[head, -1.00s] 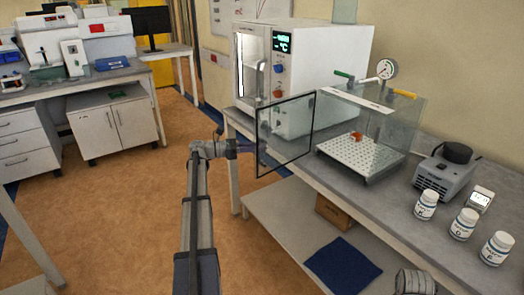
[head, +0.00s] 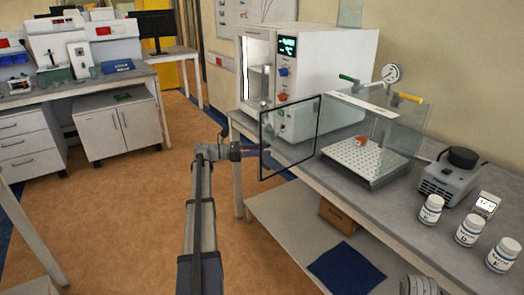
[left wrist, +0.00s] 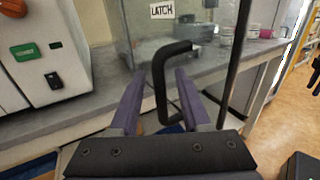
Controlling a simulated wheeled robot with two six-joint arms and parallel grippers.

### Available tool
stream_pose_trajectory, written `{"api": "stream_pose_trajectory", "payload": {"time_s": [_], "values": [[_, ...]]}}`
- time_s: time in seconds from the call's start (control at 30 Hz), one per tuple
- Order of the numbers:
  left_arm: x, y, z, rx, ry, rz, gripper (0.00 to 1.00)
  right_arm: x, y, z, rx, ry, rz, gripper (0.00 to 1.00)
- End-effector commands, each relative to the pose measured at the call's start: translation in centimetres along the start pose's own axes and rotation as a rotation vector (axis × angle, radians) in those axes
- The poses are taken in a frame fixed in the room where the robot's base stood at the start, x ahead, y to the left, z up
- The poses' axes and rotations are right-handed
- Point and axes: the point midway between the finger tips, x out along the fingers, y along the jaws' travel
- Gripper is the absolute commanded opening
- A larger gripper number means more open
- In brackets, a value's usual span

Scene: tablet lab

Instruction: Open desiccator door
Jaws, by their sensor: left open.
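The desiccator (head: 372,135) is a clear box on the bench at right in the head view, with a white perforated shelf inside. Its clear, black-framed door (head: 290,137) stands swung open to the left. My left gripper (head: 252,150) is at the door's outer edge in the head view. In the left wrist view, my left gripper (left wrist: 160,78) has its two purple fingers apart, one on each side of the black door handle (left wrist: 160,85). I cannot tell if they touch it. The desiccator's LATCH label (left wrist: 162,10) shows behind.
A white oven-like instrument (head: 345,60) stands behind the door. A grey pump-like device (head: 447,178) and white bottles (head: 431,210) sit on the bench (head: 365,205) at right. A blue mat (head: 345,268) lies on the lower shelf. The floor left of the bench is clear.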

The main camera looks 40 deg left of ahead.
Motion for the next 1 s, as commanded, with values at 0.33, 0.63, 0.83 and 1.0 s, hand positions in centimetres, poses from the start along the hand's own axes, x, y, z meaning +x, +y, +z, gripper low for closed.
{"api": "stream_pose_trajectory", "payload": {"time_s": [0.33, 0.63, 0.83, 1.0], "values": [[-4.4, 0.1, 0.0, 0.0, 0.0, 0.003, 0.47, 0.0, 0.0, 0.0, 0.0, 0.0, 0.0, 0.5], [-7.5, 0.0, 0.0, 0.0, 0.0, 0.0, 0.47, 0.0, 0.0, 0.0, 0.0, 0.0, 0.0, 0.5], [-7.8, 0.0, 0.0, 0.0, 0.0, -0.001, 0.47, 0.0, 0.0, 0.0, 0.0, 0.0, 0.0, 0.5], [-7.8, 0.0, 0.0, 0.0, 0.0, 0.0, 0.47, 0.0, 0.0, 0.0, 0.0, 0.0, 0.0, 0.5]]}}
